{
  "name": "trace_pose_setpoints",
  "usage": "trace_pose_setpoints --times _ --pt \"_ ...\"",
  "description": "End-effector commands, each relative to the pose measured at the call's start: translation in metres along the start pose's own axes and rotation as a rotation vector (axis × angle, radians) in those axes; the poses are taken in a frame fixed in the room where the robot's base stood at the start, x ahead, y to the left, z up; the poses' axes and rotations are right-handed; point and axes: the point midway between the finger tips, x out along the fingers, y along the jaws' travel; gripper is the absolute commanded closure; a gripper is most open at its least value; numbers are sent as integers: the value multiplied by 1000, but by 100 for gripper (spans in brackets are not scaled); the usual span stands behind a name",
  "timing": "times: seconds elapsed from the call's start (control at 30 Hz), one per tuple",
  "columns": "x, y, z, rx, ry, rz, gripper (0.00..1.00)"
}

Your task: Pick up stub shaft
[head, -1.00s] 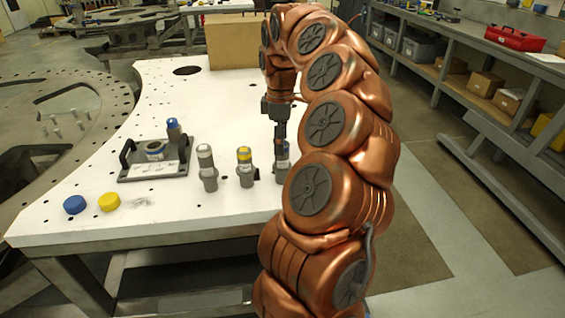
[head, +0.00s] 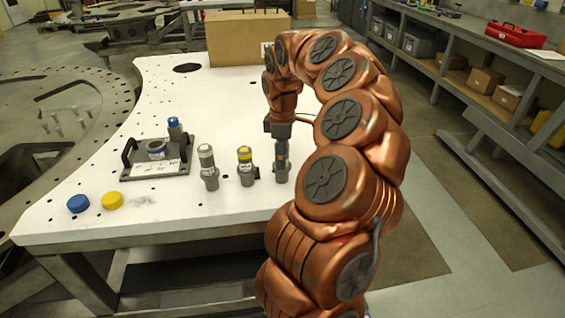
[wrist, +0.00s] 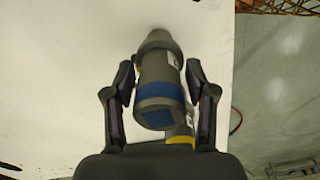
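Three grey stepped shafts stand upright in a row on the white plate (head: 120,215). One has a pale top (head: 207,168), one a yellow band (head: 245,167), and one a blue band (head: 282,174). I cannot tell from the labels which is named the stub shaft. My gripper (head: 282,150) points down over the blue-banded shaft, the rightmost. In the wrist view the blue-banded shaft (wrist: 160,88) lies between the fingers of my gripper (wrist: 160,75). The fingers are open, with narrow gaps on both sides. A yellow-banded part (wrist: 181,139) shows partly behind it.
A dark tray (head: 150,168) with handles holds a ring, and a blue-topped part (head: 174,128) stands at its back. A blue cap (head: 78,203) and a yellow cap (head: 112,200) lie at the front left. A cardboard box (head: 235,38) stands at the back.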

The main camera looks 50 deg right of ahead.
Motion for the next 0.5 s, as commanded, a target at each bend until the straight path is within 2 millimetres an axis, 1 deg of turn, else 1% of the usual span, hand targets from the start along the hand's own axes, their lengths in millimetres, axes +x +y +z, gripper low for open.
trace_pose_setpoints --times 0.03,0.07,0.4,0.5 --pt "0 0 0 0 0 0 52" --pt "0 0 0 0 0 0 56" --pt "0 0 0 -1 0 -1 91" --pt "0 0 0 -1 0 -1 100"
